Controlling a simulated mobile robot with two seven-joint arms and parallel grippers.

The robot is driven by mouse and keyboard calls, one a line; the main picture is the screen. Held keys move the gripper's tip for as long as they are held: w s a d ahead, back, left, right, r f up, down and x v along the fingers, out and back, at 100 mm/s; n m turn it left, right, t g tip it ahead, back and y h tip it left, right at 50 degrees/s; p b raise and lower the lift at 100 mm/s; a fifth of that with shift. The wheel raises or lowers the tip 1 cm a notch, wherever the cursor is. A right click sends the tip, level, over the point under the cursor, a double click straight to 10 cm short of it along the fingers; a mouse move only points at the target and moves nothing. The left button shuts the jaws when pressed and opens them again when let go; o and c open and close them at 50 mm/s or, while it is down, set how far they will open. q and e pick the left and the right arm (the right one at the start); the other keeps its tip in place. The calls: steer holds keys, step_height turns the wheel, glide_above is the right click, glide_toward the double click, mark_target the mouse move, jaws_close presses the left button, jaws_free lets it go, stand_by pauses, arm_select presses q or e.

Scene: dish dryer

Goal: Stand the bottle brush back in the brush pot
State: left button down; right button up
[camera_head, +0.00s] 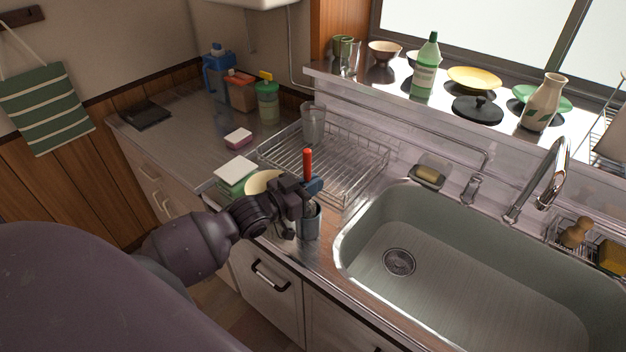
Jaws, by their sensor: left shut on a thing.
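The bottle brush (308,163) shows as an upright red handle rising above my left gripper. My left gripper (311,190) is shut on the brush, just over the mouth of the brush pot. The brush pot (311,224) is a small grey cup standing on the counter strip left of the sink. The brush's lower part goes down at the pot's mouth; the gripper partly hides it, and I cannot tell how deep it reaches. My right gripper is not in view.
The sink (450,275) lies right of the pot. A wire dish rack (345,165) stands behind it, holding a clear glass (312,124). The counter's front edge is near.

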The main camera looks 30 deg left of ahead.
arm_select(q)
steer(key=shift+f, duration=0.5)
steer(key=c, duration=1.2)
jaws_free()
steer(key=v, duration=1)
steer(key=shift+s, duration=0.35)
steer(key=shift+a+r, duration=0.1)
steer(key=shift+a, duration=0.05)
steer(key=s+d+f+n+g+y, duration=0.1)
steer(key=s+d+f+g+y, duration=0.1)
steer(key=s+f, duration=0.3)
steer(key=s+d+f+n+g+y, duration=0.1)
steer(key=s+d+f+g+y, duration=0.2)
steer(key=f, duration=0.9)
steer(key=s+d, duration=0.2)
steer(key=s, duration=0.1)
steer(key=shift+s+d+n+g+y, duration=0.25)
steer(key=shift+n+g+y, duration=0.05)
steer(key=shift+y, duration=0.1)
